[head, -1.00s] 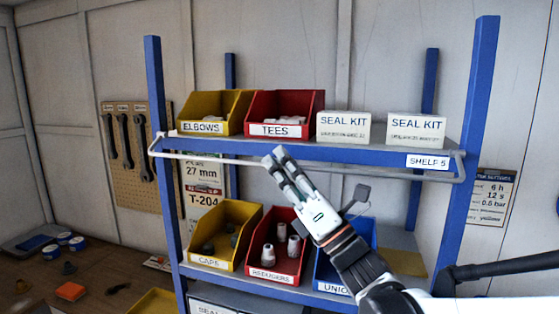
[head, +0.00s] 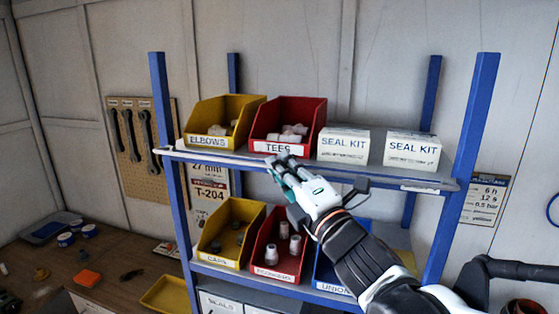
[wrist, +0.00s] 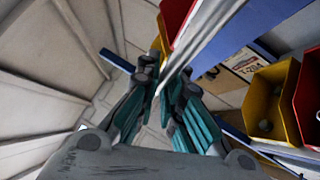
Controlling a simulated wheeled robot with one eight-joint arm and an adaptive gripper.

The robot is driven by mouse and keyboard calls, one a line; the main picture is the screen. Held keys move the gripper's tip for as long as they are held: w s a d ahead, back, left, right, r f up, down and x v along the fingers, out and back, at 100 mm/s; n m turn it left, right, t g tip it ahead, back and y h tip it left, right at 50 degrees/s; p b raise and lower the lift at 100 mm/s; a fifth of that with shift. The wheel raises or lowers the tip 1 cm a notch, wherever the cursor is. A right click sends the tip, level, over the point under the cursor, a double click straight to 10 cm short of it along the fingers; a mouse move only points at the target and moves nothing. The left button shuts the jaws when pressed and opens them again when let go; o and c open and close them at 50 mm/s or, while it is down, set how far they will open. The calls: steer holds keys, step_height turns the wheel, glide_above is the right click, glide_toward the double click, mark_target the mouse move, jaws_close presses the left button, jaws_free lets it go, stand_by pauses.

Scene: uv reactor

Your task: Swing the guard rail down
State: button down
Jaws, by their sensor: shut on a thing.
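The guard rail (head: 220,160) is a thin pale bar running across the front of the upper blue shelf. Its ends reach the two front posts. My gripper (head: 279,163) is at the rail, a little left of its middle, below the TEES bin. In the wrist view the pale rail (wrist: 194,52) passes between the teal fingers of my gripper (wrist: 168,82), which are shut on it. The fingers hide a short stretch of the rail. The shelf label at the right is mostly covered.
On the upper shelf stand a yellow ELBOWS bin (head: 222,118), a red TEES bin (head: 290,118) and two white SEAL KIT boxes (head: 343,145). Below are a yellow CAPS bin (head: 229,240) and a red REDUCERS bin (head: 278,258). A workbench (head: 120,262) is at left.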

steer(key=shift+r, duration=0.1)
stand_by(0.5)
steer(key=c, duration=1.7)
jaws_free()
